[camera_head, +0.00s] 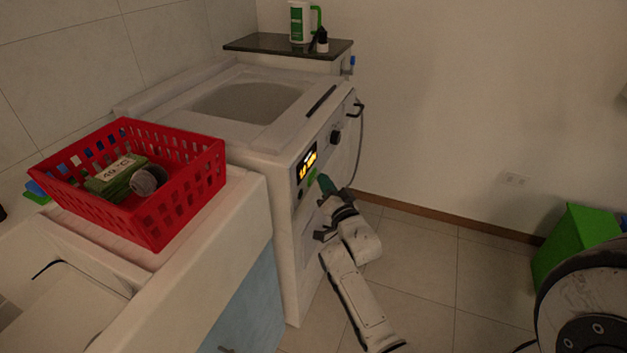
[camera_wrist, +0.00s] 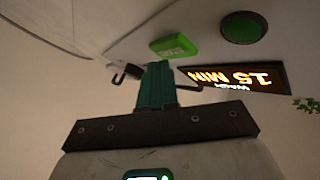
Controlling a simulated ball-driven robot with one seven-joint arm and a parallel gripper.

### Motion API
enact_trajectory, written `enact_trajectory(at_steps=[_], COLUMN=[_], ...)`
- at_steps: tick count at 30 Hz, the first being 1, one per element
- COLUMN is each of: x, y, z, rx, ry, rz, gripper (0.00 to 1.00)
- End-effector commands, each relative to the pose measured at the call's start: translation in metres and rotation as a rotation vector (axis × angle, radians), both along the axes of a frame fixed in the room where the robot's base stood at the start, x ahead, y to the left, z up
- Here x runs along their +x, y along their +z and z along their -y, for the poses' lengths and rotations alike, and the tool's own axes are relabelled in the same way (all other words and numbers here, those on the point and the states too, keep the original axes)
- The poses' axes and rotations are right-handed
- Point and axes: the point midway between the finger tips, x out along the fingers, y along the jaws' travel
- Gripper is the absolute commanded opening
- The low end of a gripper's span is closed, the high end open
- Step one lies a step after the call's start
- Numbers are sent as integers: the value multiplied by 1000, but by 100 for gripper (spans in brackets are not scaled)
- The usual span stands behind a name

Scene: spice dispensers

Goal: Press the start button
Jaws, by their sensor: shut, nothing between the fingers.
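The start button (camera_wrist: 174,46) is a green rectangular button with upside-down lettering in the wrist view. In the head view it is a small green patch (camera_head: 311,177) on the front panel of the white washing machine (camera_head: 283,215), below the lit display. My gripper (camera_wrist: 157,66) is shut and empty, its teal fingers together. The fingertips lie just below the button in the wrist view; I cannot tell whether they touch it. In the head view my gripper (camera_head: 325,180) is close to the panel, just right of the button.
An orange display (camera_wrist: 235,77) and a round dark green button (camera_wrist: 243,27) are near the start button. A dark knob (camera_head: 335,136) is farther along the panel. A red basket (camera_head: 185,205) stands on the left counter.

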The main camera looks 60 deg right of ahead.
Motion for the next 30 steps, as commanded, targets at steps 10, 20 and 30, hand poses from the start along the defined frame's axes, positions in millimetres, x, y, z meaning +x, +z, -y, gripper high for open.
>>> enact_trajectory(at_steps=[10, 20, 30], x=[3, 5, 9], y=[0, 1, 1], z=[-1, 0, -1], rx=[0, 0, 0], ry=[1, 0, 1], rz=[0, 0, 1], gripper=[0, 0, 0])
